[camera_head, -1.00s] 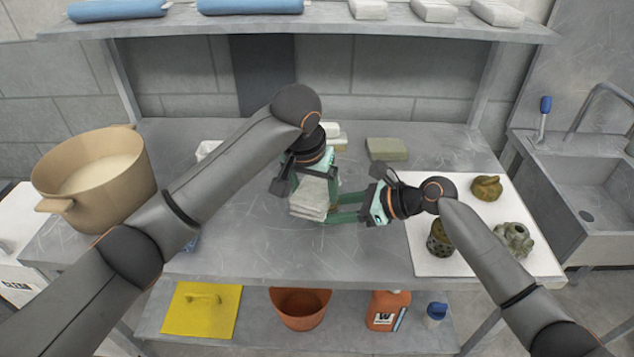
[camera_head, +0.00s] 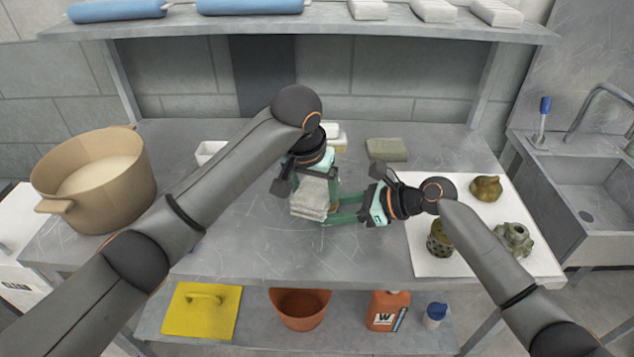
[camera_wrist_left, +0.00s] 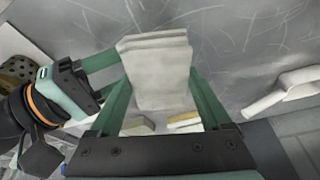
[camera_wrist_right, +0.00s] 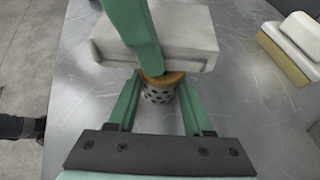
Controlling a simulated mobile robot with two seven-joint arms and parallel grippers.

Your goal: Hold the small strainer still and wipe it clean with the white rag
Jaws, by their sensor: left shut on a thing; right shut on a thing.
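The folded white rag (camera_head: 313,197) is in my left gripper (camera_head: 318,204), above the middle of the bench. In the left wrist view the rag (camera_wrist_left: 160,70) sits between the green fingers, shut on it. My right gripper (camera_head: 338,212) comes in from the right at the same spot. In the right wrist view its green fingers are around the small strainer (camera_wrist_right: 158,92), a perforated grey cylinder with a brass-coloured rim. The rag (camera_wrist_right: 165,35) is right at the strainer's rim and a left finger crosses in front. The head view hides the strainer behind rag and fingers.
A white mat (camera_head: 425,262) at the right holds a brass part (camera_head: 487,188), a perforated part (camera_head: 439,240) and a greenish housing (camera_head: 514,240). A large tan pot (camera_head: 95,175) stands at the left.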

